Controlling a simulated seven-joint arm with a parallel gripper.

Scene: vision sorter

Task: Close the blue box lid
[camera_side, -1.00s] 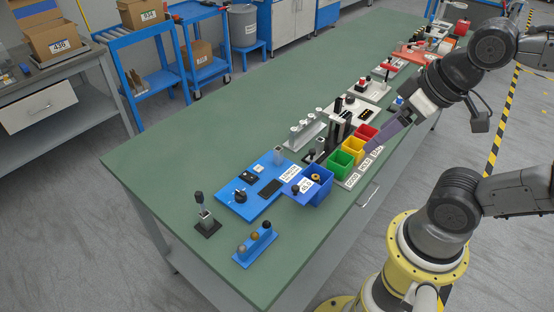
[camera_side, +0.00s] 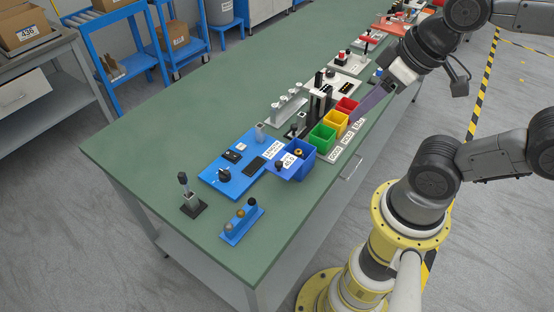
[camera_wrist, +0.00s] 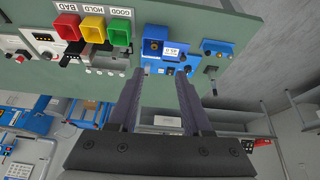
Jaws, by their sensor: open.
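The blue box (camera_side: 309,160) stands near the table's right edge, beside the green bin. Its labelled lid (camera_side: 287,169) is open and sticks out to the left, toward the blue panel. A small dark and tan round thing shows at the box's mouth. In the wrist view the blue box (camera_wrist: 150,46) is at top centre, with the lid (camera_wrist: 172,52) to its right. My gripper (camera_side: 355,117) is beyond the box in the side view, near the red bin. In the wrist view my gripper (camera_wrist: 160,77) has its two fingers spread, with nothing held between them.
Green (camera_side: 322,139), yellow (camera_side: 335,123) and red (camera_side: 346,107) bins stand in a row beside the box. A blue panel (camera_side: 222,182) with a knob lies to the left. A post (camera_side: 189,197) and a small blue rack (camera_side: 241,221) are nearer. The left tabletop is clear.

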